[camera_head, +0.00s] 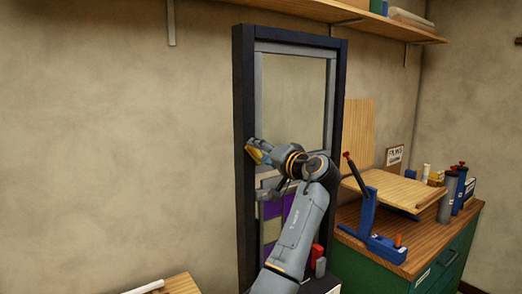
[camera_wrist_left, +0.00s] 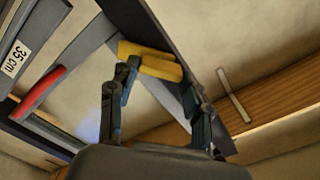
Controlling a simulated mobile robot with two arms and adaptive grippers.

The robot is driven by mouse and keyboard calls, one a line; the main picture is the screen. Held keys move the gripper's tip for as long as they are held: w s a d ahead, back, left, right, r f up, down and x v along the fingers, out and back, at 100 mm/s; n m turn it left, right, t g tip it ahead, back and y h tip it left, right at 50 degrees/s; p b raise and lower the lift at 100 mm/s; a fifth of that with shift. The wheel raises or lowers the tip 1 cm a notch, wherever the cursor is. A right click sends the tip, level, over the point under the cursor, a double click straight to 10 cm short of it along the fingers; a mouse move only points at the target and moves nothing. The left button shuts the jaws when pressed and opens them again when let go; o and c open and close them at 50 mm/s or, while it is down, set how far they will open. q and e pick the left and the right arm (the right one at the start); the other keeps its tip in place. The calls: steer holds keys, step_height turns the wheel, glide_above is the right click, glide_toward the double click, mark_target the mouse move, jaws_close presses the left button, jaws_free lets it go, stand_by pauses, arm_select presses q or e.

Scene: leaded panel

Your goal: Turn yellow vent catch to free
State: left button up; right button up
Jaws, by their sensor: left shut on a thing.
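The yellow vent catch (camera_head: 256,153) is on the left side of the dark-framed leaded panel (camera_head: 242,110), about halfway up. My left gripper (camera_head: 260,149) is at the catch and partly covers it. In the left wrist view the yellow catch (camera_wrist_left: 155,62) lies between the fingertips of the left gripper (camera_wrist_left: 161,82), which is shut on it. The catch's pivot is hard to make out. My right gripper is not in view.
A wooden shelf (camera_head: 310,15) runs above the panel. At right, a green cabinet (camera_head: 438,272) with a wooden top carries a blue lever tool (camera_head: 368,212) and several bottles. A red handle (camera_wrist_left: 44,90) shows beside a "35 cm" label in the wrist view. Bare wall lies left.

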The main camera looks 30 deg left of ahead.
arm_select(q)
steer(key=shift+f+m+p, duration=0.1)
steer(key=shift+m+p, duration=1.45)
steer(key=shift+m, duration=2.15)
steer(key=o, duration=1.2)
steer(key=shift+c, duration=0.2)
steer(key=shift+w, duration=0.1)
steer(key=v, duration=1.2)
